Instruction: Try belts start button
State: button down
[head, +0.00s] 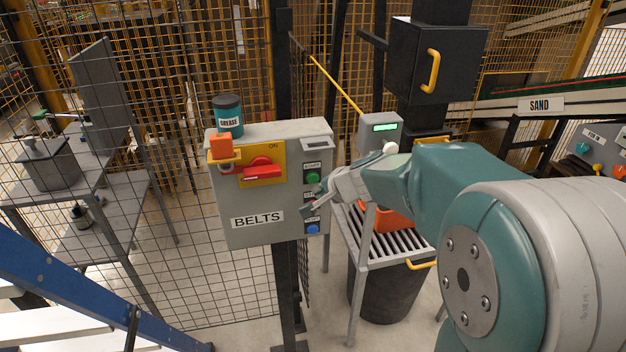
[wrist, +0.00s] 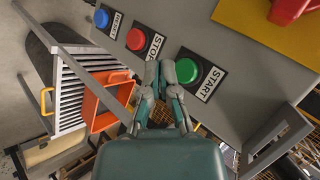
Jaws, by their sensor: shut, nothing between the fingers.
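The grey BELTS control box (head: 227,213) stands on a post in the middle of the head view. Its green START button (head: 312,178) is at the top of the button column, and the blue RESET button (head: 312,229) is at the bottom. In the wrist view, START (wrist: 187,70), red STOP (wrist: 136,39) and blue RESET (wrist: 101,18) lie in a slanted row. My gripper (wrist: 160,68) is shut and empty, its tips between START and STOP, close to START's left edge. I cannot tell whether they touch the panel. In the head view my gripper (head: 308,209) hides STOP.
A red rotary switch (head: 262,171) on a yellow plate and an orange padlock (head: 221,146) are on the box front. A grease tin (head: 228,116) stands on top. An orange bin (wrist: 108,98) sits by a slatted grate (head: 392,247). Mesh fencing stands behind.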

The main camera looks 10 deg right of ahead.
aim_at(312, 184)
jog(key=shift+w, duration=0.85)
dwell(0.8)
jog(key=shift+w+r, duration=0.1)
jog(key=shift+w, duration=0.25)
jog(key=shift+w, duration=0.4)
dwell(0.7)
dwell(0.3)
jog(key=shift+s, duration=0.8)
jog(key=shift+s, duration=0.15)
jog(key=s, duration=0.4)
jog(key=shift+s, duration=0.4)
